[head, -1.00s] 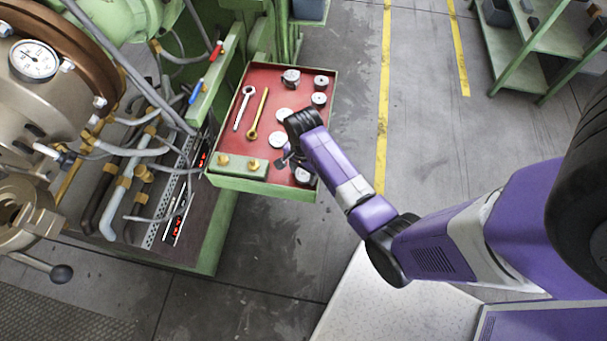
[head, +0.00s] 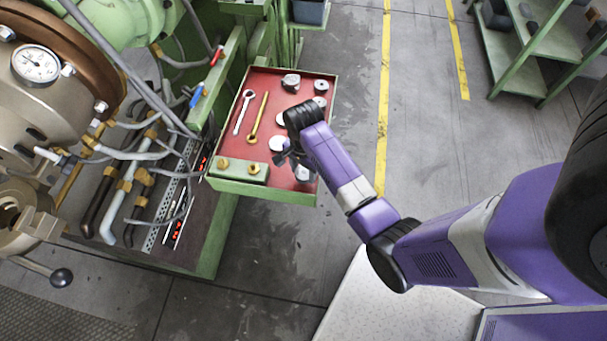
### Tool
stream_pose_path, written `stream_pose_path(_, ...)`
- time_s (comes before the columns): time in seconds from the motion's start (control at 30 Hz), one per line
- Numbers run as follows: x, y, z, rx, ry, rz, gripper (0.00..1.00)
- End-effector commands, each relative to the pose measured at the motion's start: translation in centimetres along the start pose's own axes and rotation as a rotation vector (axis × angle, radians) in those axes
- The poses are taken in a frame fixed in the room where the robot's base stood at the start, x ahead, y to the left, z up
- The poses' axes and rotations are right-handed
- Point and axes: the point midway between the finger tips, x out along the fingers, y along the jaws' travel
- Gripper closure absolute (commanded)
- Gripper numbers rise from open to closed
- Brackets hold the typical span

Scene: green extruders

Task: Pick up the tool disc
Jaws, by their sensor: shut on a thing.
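Several grey and white tool discs sit in the red-lined tray (head: 232,182) with a green rim. My gripper (head: 292,160) points down there and appears shut on this disc. The exact finger contact is hidden. Other discs stand at the back right (head: 320,86), the back middle (head: 291,82) and the middle (head: 277,143).
A silver wrench (head: 243,111) and a yellow wrench (head: 258,117) lie on the tray's left. A green block (head: 238,170) with brass fittings is at its front left. A green machine with hoses stands left. Open floor (head: 345,90) lies right of the tray.

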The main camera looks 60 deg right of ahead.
Motion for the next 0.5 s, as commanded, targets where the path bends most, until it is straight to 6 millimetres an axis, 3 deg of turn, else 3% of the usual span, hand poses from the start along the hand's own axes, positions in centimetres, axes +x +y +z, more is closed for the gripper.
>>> stream_pose_path(0.4, -12.3, -0.1, 0.0, 0.0, 0.002, -0.005, 0.98)
stream_pose_path(0.5, -14.6, -0.1, 0.0, 0.001, 0.001, -0.003, 0.98)
